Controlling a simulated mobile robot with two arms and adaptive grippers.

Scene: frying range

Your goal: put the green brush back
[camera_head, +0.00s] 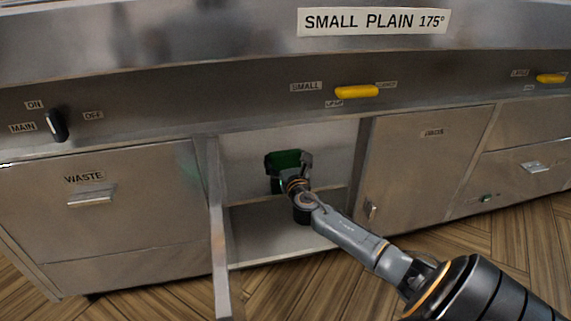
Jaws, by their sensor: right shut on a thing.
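My right gripper (290,173) reaches in from the lower right into an open compartment of the steel range. I cannot tell whether the brush touches the back wall. My left gripper is not in view.
The compartment's open door (219,235) sticks out on the left. A waste drawer (110,200) is left of it, and a closed door (418,165) with a handle is on the right. Yellow handles (357,91) and a black switch (57,125) sit above. Wooden floor lies in front.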

